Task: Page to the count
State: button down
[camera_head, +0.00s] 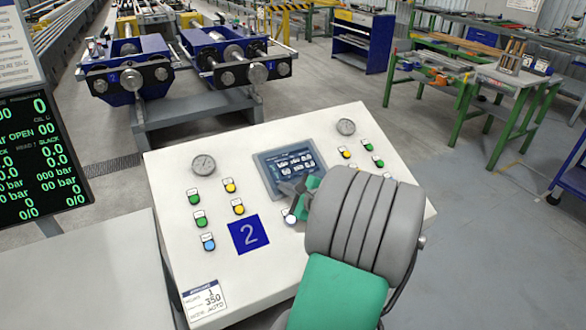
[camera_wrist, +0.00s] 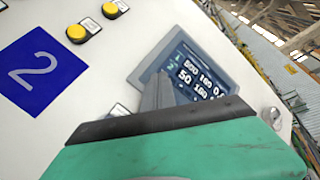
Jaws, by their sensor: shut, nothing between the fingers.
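A white control panel (camera_head: 170,172) carries a small grey-framed screen (camera_head: 290,165) with rows of white figures, too small to read surely. The screen also shows in the wrist view (camera_wrist: 190,65), partly hidden by my fingers. My gripper (camera_head: 286,188) is shut and empty, its fingertips at the lower edge of the screen in the head view. In the wrist view the shut fingers (camera_wrist: 158,92) overlap the screen's lower left part. I cannot tell whether they touch it. A white button (camera_head: 290,219) sits just below the fingers.
Yellow, green and blue buttons and two gauges (camera_head: 204,165) surround the screen. A blue plate marked 2 (camera_head: 248,234) lies lower left. A black display (camera_head: 40,155) with green figures stands at the left. Blue roller machines (camera_head: 235,60) are behind the panel.

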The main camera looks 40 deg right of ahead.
jog(key=shift+s+a+r+p, duration=0.1)
jog(key=shift+s+r+p, duration=0.25)
jog(key=shift+r+p, duration=0.5)
jog(key=shift+f, duration=0.1)
jog(key=r+p, duration=0.1)
jog(key=p, duration=0.1)
jog(key=s+r+p, duration=0.1)
jog(key=r+p, duration=0.1)
jog(key=s+r+p, duration=0.1)
jog(key=r+p, duration=0.1)
jog(key=shift+s+a+r, duration=0.2)
jog(key=shift+a, duration=0.15)
dwell(2.3)
